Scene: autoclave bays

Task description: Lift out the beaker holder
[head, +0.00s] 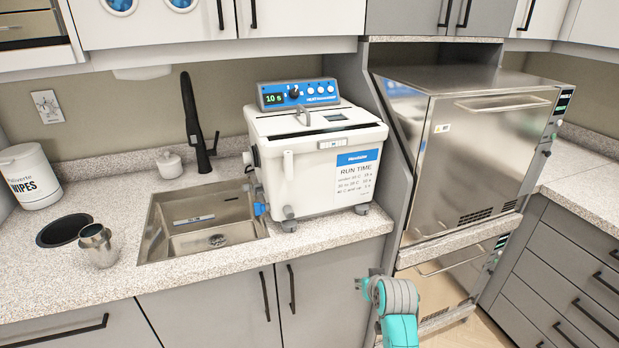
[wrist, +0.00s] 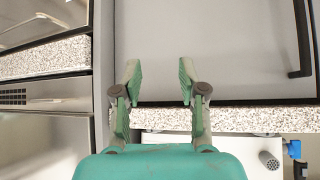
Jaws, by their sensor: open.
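No beaker holder can be made out for certain. A white benchtop cleaner (head: 315,165) with a blue control panel (head: 297,94) stands on the counter right of the sink. A metal beaker (head: 97,246) stands on the counter left of the sink. My gripper (wrist: 159,70) is open and empty, in front of a grey cabinet door below the counter edge. The cleaner's underside corner also shows low in the wrist view (wrist: 250,160), apart from my gripper.
The sink (head: 203,222) with a black tap (head: 195,125) lies left of the cleaner. A dark round opening (head: 64,230) and a wipes tub (head: 28,176) are further left. A steel autoclave (head: 480,150) stands at the right. Wall cabinets (head: 180,22) hang above.

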